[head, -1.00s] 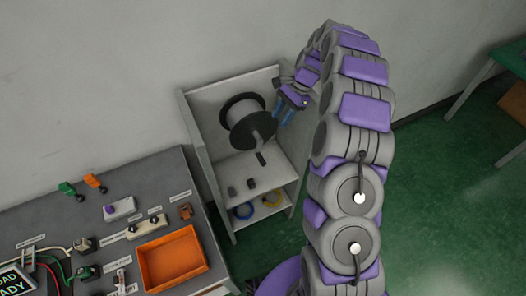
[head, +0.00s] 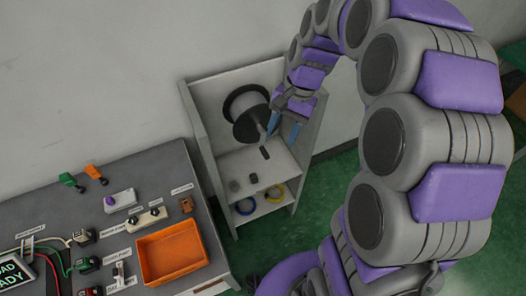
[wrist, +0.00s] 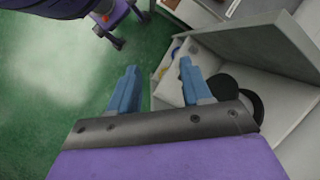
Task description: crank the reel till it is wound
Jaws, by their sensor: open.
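The reel (head: 247,110) is a dark-rimmed spool with a pale middle, mounted in a grey open cabinet. Its crank handle (head: 265,153) is a short dark grip sticking out below the reel's front. My gripper (head: 284,130) has blue fingers and is just right of the reel, above and right of the crank handle; the fingers look apart from the handle. In the wrist view my gripper (wrist: 157,85) is open and empty, with part of the dark reel (wrist: 250,100) behind its right finger. The crank handle cannot be made out there.
The cabinet (head: 200,130) has side walls close around the reel. Its lower shelf holds blue and yellow rings (head: 274,194). A grey bench with an orange tray (head: 172,252), switches and plugs stands at the left. Green floor is free to the right.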

